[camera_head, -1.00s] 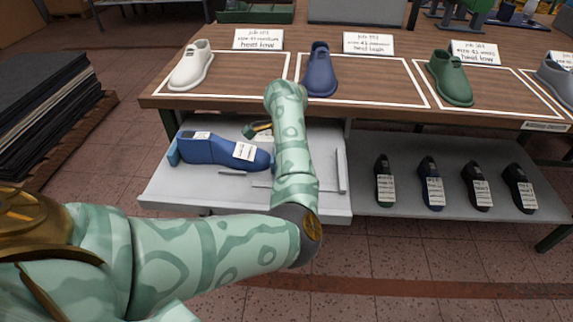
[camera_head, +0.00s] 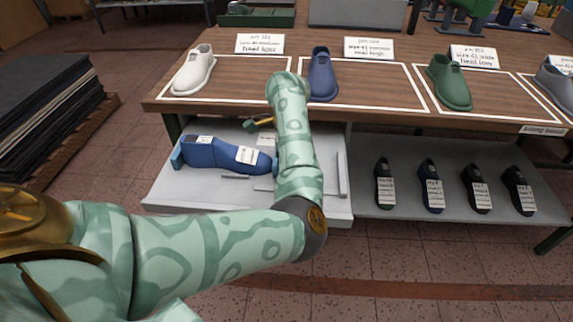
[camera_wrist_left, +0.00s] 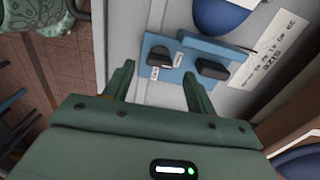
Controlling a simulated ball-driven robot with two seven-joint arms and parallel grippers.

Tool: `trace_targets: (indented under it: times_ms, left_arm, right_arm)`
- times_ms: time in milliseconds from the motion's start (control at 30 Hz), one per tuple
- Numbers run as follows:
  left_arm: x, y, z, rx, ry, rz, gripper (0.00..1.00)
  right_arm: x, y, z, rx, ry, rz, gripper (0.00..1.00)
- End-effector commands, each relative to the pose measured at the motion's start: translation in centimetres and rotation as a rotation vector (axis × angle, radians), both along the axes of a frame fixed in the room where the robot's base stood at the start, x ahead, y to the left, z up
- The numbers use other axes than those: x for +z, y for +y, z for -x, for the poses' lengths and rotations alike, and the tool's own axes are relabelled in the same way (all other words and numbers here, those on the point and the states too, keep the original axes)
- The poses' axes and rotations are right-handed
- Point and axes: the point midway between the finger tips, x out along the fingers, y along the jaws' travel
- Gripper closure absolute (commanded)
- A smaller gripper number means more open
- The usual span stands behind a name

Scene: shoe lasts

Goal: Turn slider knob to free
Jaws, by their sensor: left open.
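In the left wrist view a blue plate (camera_wrist_left: 186,75) on a pale surface carries two dark knobs, one nearer the left (camera_wrist_left: 160,57) and one nearer the right (camera_wrist_left: 211,68). Small white labels sit by the left knob; their text is too small to read. I cannot tell which knob is the slider knob. My left gripper (camera_wrist_left: 160,78) is open and empty, its green fingers spread toward the plate near the left knob. In the head view my left forearm hides most of this spot. My right gripper is not in view.
A blue shoe last (camera_head: 215,155) lies on the grey pull-out tray (camera_head: 180,200). Above it is a wooden bench (camera_head: 275,85) with white, blue and green shoes and cards. Several dark lasts stand on the lower shelf (camera_head: 400,207) to the right.

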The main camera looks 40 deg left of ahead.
Motion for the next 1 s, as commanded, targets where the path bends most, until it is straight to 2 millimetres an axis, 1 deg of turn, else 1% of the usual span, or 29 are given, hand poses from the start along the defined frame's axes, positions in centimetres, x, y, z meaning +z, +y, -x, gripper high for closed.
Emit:
trace_targets:
  times_ms: [33, 100, 300, 400, 500, 600, 1000]
  left_arm:
    - [2.3, 0.0, -0.1, 0.001, -0.009, 0.0, 0.44]
    - [4.4, 0.0, -0.1, 0.001, -0.011, 0.0, 0.44]
    - [9.6, 0.0, -0.1, 0.001, -0.009, 0.0, 0.44]
    - [11.4, 0.0, -0.1, 0.0, -0.006, 0.001, 0.44]
    - [12.5, 0.0, -0.1, 0.001, -0.004, 0.001, 0.44]
    - [13.0, 0.0, 0.0, 0.0, -0.001, 0.0, 0.44]
    - [13.1, 0.0, -0.1, 0.0, -0.001, 0.0, 0.44]
  right_arm:
    - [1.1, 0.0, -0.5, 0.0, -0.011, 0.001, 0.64]
    - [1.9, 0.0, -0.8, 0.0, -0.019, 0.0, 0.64]
    - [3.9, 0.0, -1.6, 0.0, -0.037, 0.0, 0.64]
    - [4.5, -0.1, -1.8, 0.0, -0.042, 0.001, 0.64]
    - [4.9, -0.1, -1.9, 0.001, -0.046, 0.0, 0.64]
    - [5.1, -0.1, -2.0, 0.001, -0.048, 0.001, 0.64]
    - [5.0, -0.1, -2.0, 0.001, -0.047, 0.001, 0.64]
